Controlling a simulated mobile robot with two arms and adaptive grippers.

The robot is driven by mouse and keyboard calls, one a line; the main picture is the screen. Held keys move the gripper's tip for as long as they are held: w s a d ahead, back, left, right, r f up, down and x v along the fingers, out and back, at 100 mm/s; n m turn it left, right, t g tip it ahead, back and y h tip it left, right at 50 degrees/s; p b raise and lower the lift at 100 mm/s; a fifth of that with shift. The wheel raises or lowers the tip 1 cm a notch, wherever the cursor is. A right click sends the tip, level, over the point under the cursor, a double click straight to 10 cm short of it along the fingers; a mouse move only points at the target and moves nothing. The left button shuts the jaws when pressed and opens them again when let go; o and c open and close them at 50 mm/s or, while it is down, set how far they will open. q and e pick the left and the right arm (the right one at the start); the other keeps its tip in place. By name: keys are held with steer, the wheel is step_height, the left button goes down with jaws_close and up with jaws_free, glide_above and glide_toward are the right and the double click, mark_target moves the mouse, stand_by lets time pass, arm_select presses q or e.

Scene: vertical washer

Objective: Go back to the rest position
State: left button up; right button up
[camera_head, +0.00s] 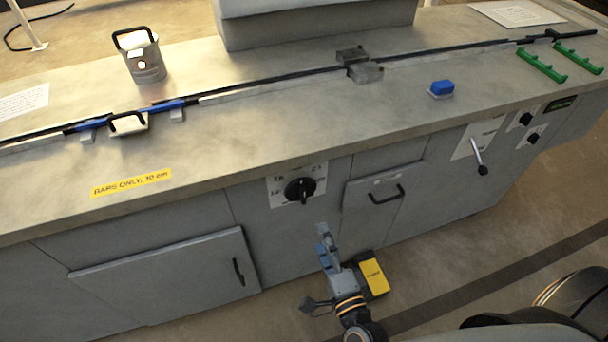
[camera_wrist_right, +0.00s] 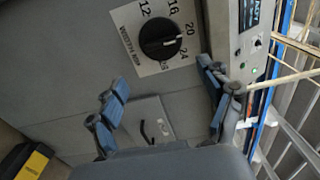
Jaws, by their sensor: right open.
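My right gripper (camera_head: 323,240) is in front of the grey washer cabinet (camera_head: 150,225), below the black rotary knob (camera_head: 300,190). In the right wrist view my right gripper (camera_wrist_right: 165,95) shows two blue-padded fingers spread apart with nothing between them. The knob (camera_wrist_right: 161,38) lies ahead of the fingers there, on a white plate with numbers around it. The fingers do not appear to touch it. My left gripper is not in either view.
A yellow and black box (camera_head: 374,277) shows beside my right wrist. A door handle (camera_head: 387,195) and a lever (camera_head: 480,159) stick out of the front.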

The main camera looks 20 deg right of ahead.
steer(key=shift+f, duration=0.1)
steer(key=s+f+n+g+y, duration=0.1)
steer(key=s+f+n+g, duration=0.25)
steer(key=f, duration=0.55)
steer(key=s+f+n+g, duration=0.2)
steer(key=s+f+n, duration=0.15)
steer(key=f, duration=0.55)
steer(key=s+f+n+g+y, duration=0.1)
steer(key=s+f+n+g, duration=0.15)
steer(key=f+n, duration=0.45)
steer(key=s+d+f+n+g+h, duration=0.1)
steer(key=s+d+f+n+g, duration=0.2)
steer(key=s+f, duration=0.5)
steer(key=s+d+f+n+g+h+p, duration=0.1)
steer(key=s+d+f+n+g, duration=0.2)
steer(key=s+f, duration=0.6)
steer(key=s+d+g, duration=0.2)
steer(key=s+g, duration=0.1)
steer(key=s, duration=0.2)
steer(key=shift+h, duration=0.3)
